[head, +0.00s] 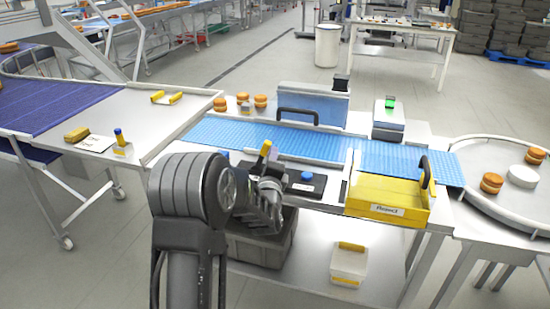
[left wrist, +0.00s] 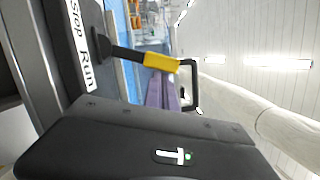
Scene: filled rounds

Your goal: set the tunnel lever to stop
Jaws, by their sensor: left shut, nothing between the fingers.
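The tunnel lever (head: 265,148) has a yellow grip and rises at the left end of a black control panel (head: 318,188) in front of the blue belt. In the left wrist view the lever (left wrist: 162,62) has a black shaft and leans slightly to the "Run" side. A label (left wrist: 84,50) beside its base reads "Stop" and "Run". My left gripper (head: 270,192) is shut and empty, just in front of the lever and below its grip. It hides the lever's base in the head view; contact cannot be told. My right gripper is not in view.
The blue tunnel cover (head: 315,103) with a black handle stands behind the belt. A blue button (head: 307,176) is on the panel. A grey crate (head: 262,248) is below my gripper.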

